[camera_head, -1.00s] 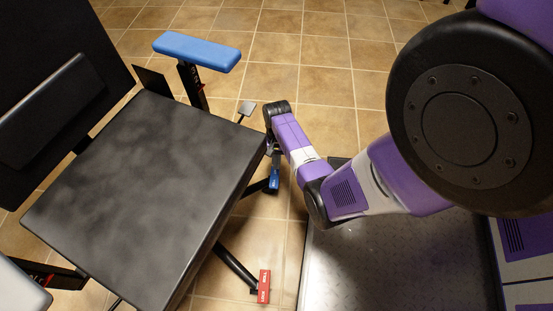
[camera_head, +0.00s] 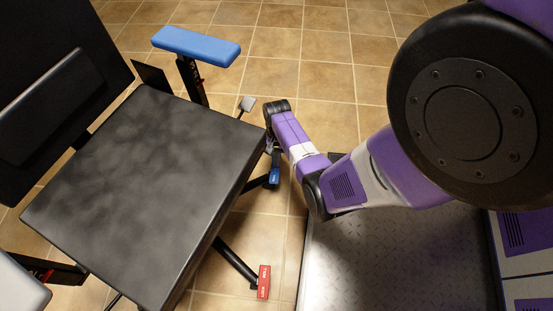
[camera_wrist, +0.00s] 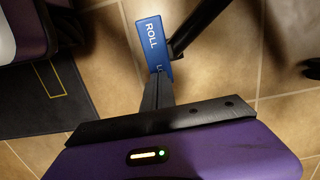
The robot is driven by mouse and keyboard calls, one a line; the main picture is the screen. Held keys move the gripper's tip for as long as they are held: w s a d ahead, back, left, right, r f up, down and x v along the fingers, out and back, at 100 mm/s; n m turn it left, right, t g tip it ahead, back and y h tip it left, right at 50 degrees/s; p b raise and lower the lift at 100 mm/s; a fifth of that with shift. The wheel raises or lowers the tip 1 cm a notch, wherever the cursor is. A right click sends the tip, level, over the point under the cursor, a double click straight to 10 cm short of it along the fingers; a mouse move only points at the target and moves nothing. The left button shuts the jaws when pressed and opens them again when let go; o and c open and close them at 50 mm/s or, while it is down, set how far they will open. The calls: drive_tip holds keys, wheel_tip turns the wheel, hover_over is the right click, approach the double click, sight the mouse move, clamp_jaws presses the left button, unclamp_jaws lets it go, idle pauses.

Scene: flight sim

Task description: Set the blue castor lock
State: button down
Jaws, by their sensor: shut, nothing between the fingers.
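The blue castor lock (camera_head: 273,178) is a small pedal at the end of a black chair leg, right of the seat. In the wrist view the blue pedal (camera_wrist: 150,40) shows the word ROLL and the start of a second word, "LO", the rest of which is hidden behind my fingertips. My gripper (camera_wrist: 159,80) is shut and empty, its tips at that lower end of the pedal. Whether they touch it, I cannot tell. In the head view my gripper (camera_head: 274,160) points down over the pedal, partly covering it.
A red pedal (camera_head: 264,282) sits on another chair leg. The black seat (camera_head: 145,190) and blue armrest (camera_head: 196,45) stand left of my arm. A small grey pad (camera_head: 247,104) is near my wrist. Tiled floor (camera_head: 310,50) is open beyond.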

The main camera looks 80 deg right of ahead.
drive_tip(key=shift+s+a+f, duration=0.2)
drive_tip(key=shift+a+f, duration=0.1)
drive_tip(key=shift+f, duration=0.15)
drive_tip(key=shift+r+p, duration=0.5)
drive_tip(key=shift+p, duration=0.3)
drive_tip(key=shift+w+d+r+p, duration=0.1)
drive_tip(key=shift+d+r+p, duration=0.1)
drive_tip(key=shift+r+p, duration=0.55)
wheel_tip(320, 180, up, 12)
drive_tip(key=d+p, duration=0.2)
drive_tip(key=p, duration=0.6)
drive_tip(key=shift+d+r, duration=0.15)
drive_tip(key=shift+d, duration=0.15)
drive_tip(key=shift+d, duration=0.1)
